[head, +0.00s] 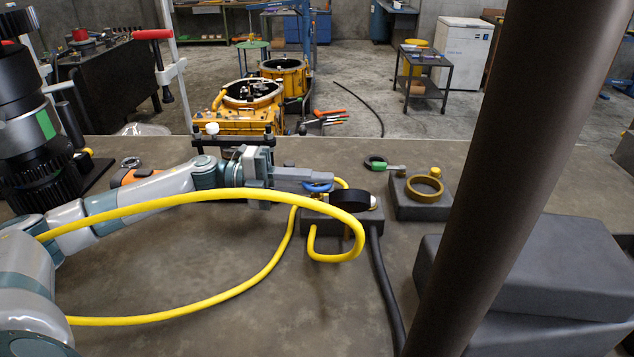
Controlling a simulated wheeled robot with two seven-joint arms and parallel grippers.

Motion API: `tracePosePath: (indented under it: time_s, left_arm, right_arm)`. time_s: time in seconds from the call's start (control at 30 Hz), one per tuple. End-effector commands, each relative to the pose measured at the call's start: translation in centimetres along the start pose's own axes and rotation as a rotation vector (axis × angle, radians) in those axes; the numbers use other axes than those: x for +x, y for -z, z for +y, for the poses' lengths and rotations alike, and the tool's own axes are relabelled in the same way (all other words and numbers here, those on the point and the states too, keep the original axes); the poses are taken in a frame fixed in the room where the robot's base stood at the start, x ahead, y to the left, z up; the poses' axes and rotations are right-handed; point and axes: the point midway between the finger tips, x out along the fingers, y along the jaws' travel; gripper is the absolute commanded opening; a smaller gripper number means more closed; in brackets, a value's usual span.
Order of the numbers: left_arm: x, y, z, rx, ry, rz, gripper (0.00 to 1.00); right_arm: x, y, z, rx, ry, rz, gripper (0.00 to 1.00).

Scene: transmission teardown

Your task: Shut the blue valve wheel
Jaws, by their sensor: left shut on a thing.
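The blue valve wheel (318,187) shows as a small blue arc by a dark block (330,222) near the middle of the bench. My left gripper (322,178) reaches in from the left with its fingers at the wheel, and it is shut on it. The fingers and a black round part (349,201) hide much of the wheel, so how far it is turned cannot be seen. My right gripper is not in view.
A yellow hose (205,201) arches in front of my left arm and loops at the block. A black hose (382,280) runs toward the front edge. The bench's front middle is mostly clear.

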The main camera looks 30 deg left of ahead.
Motion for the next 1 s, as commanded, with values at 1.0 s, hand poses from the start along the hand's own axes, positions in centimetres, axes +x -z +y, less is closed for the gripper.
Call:
tracePosePath:
  time_s: [1.0]
  left_arm:
    - [0.0, 0.0, -3.0, 0.005, 0.003, 0.0, 0.18]
  right_arm:
    - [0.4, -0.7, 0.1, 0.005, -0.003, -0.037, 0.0]
